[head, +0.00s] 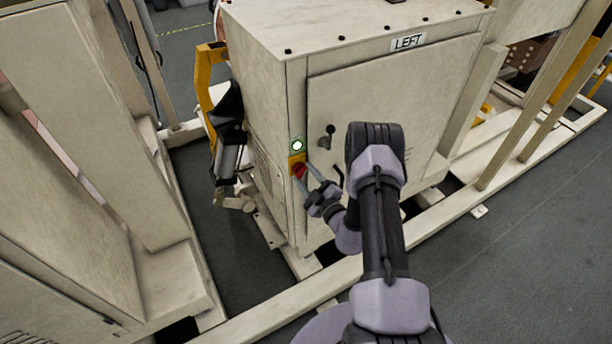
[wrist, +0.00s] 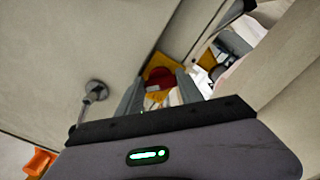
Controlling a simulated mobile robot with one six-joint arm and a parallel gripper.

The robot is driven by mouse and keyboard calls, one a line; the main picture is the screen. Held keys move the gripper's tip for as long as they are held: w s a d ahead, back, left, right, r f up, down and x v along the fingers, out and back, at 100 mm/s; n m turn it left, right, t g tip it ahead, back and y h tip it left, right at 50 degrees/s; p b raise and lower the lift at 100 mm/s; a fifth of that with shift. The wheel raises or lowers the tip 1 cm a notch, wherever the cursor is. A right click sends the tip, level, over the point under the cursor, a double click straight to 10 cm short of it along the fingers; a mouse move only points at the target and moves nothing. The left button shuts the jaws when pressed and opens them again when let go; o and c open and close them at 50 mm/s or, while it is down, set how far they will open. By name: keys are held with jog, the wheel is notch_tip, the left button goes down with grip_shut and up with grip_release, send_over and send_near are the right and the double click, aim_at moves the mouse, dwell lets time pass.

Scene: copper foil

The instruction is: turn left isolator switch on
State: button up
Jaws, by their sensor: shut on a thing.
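The left isolator switch is a red knob (head: 299,170) on a yellow plate (head: 292,160), on the narrow front edge of the cabinet marked LEFT (head: 408,42). My gripper (head: 303,173) reaches it from the lower right, with its fingers shut on the knob. In the wrist view the red knob (wrist: 158,80) sits between my two fingertips (wrist: 160,84), with yellow plate around it. The fingers hide part of the knob, and I cannot read its marked position. A round white lamp with a green rim (head: 297,146) is just above the plate.
A door handle (head: 327,137) stands out from the cabinet door to the right of the switch; it also shows in the wrist view (wrist: 95,90). A yellow post (head: 204,75) stands left of the cabinet. Beige frame beams (head: 290,297) run along the floor in front.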

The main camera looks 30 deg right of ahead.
dwell(0.3)
jog(key=o, duration=1.4)
jog(key=s, duration=0.5)
jog(key=s+p, duration=0.1)
jog(key=s, duration=1.1)
jog(key=shift+s+d+p, duration=0.25)
jog(key=shift+d+p, duration=0.05)
